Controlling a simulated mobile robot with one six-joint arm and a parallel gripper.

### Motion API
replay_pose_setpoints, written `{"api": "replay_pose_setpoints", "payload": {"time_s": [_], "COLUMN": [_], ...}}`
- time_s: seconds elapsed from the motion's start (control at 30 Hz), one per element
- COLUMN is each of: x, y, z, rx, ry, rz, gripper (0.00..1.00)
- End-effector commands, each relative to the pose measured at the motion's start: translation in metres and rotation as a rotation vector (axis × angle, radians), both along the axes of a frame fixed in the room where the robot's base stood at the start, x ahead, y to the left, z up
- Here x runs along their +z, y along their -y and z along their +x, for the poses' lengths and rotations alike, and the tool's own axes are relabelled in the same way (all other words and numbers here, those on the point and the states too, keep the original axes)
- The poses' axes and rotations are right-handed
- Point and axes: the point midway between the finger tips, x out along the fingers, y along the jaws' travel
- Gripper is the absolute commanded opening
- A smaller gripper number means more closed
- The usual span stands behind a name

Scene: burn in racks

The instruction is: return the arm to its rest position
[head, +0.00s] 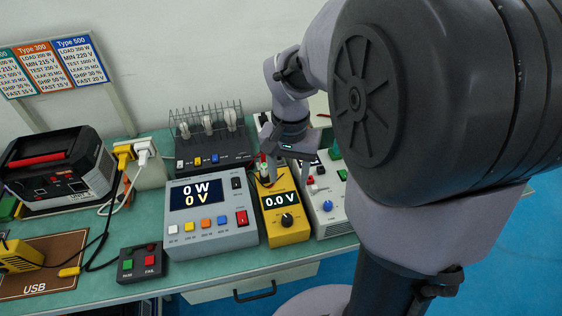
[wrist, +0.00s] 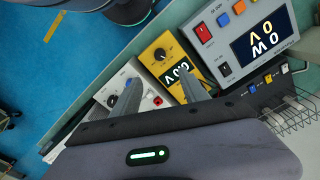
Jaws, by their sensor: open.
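My arm reaches from the right side of the head view over the bench. My gripper (head: 280,160) hangs above the back of the yellow meter (head: 285,228), which reads 0.0 V. In the wrist view my gripper (wrist: 158,95) shows two fingers spread apart with nothing held between them. One finger lies across the view of the white-grey unit with a blue knob (wrist: 135,85), the other across the lower part of the yellow meter (wrist: 165,55). Whether a finger touches either device cannot be told.
A grey power meter (head: 210,235) reads 0 W and 0 V. Behind it stands a black unit with a wire rack (head: 215,155). A black power station (head: 60,170), a PASS/FAIL button box (head: 140,262) and a USB mat (head: 45,285) are left. Blue floor (head: 500,270) lies right.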

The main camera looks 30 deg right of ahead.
Motion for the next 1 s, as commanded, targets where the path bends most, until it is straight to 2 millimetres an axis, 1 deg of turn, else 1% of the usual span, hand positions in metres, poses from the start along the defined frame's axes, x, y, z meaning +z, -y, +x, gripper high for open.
{"api": "replay_pose_setpoints", "payload": {"time_s": [0.2,0.27,0.37,0.4,0.43,0.5,0.6,0.63,0.7,0.77,1.0], "x": [0.000,0.006,0.033,0.043,0.050,0.060,0.064,0.064,0.064,0.065,0.065], "y": [-0.001,-0.008,-0.044,-0.063,-0.077,-0.104,-0.130,-0.135,-0.142,-0.145,-0.145], "z": [0.000,-0.003,-0.022,-0.035,-0.045,-0.068,-0.096,-0.102,-0.110,-0.113,-0.114], "rx": [0.001,0.016,0.095,0.138,0.172,0.242,0.321,0.338,0.362,0.371,0.371], "ry": [0.001,0.026,0.143,0.205,0.253,0.354,0.467,0.491,0.528,0.541,0.542], "rz": [0.000,0.001,0.007,0.014,0.020,0.036,0.057,0.062,0.071,0.073,0.074], "gripper": [0.52,0.52,0.52,0.52,0.52,0.52,0.52,0.52,0.52,0.52,0.52]}}
